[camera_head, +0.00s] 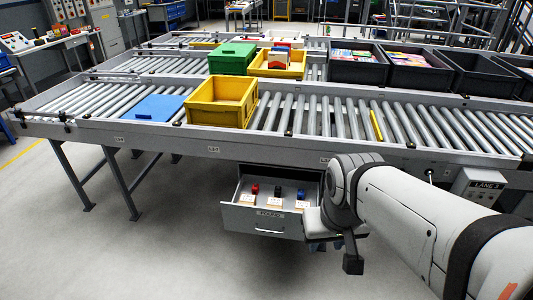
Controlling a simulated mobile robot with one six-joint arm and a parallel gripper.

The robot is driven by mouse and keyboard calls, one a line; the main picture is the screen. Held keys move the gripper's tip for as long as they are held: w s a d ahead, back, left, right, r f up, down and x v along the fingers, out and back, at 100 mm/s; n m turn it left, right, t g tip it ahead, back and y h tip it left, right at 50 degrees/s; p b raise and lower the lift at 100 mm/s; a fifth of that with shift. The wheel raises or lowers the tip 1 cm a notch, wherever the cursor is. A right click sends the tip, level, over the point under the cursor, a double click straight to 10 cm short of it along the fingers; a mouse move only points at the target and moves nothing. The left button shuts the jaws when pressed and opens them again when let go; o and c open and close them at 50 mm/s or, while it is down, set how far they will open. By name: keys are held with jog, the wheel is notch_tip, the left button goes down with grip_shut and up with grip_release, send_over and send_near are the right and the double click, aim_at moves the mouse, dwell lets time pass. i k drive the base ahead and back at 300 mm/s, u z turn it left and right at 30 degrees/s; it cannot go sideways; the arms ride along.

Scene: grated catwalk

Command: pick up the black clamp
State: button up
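An open grey drawer (240,216) hangs under the near conveyor's frame. In it, three small items stand in a row on pale labelled cards: a red one (255,189) at left, a black one (278,191) in the middle, and a blue one (301,193) at right. The black one looks like the black clamp, though it is too small to make out its shape. My gripper (352,264) points down, right of the drawer and apart from the black item. Only a dark finger end shows, so its opening cannot be made out.
The roller conveyor (215,139) runs above the drawer. On it are an empty yellow bin (221,116), a blue panel (155,109) and a yellow strip (376,126). A green bin (232,59) and dark crates (358,70) stand behind. The floor left of the drawer is clear.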

aim_at(278, 190)
jog(key=z, duration=3.65)
jog(key=k, duration=1.4)
jog(key=u, duration=2.05)
jog(key=i, duration=1)
